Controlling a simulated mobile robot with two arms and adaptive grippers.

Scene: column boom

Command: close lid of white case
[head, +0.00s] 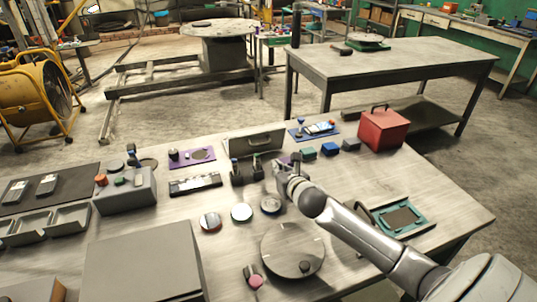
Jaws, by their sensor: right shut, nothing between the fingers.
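A pale grey-white panel with a dark handle (254,142) stands upright near the middle of the table's back part. It looks like the raised lid of the white case; the case body below it is hard to make out, partly hidden by dark items and my gripper. My right gripper (281,170) is shut and empty, just in front of the panel's right end. I cannot tell whether it touches the panel. My right arm reaches in from the lower right. My left gripper is not in view.
Two dark upright items (237,174) stand before the panel. A red box (383,129) is at the back right, a teal-framed tray (404,217) at the right. Round discs (242,212) and a large round lid (292,250) lie in front. A grey box (142,272) fills the front left.

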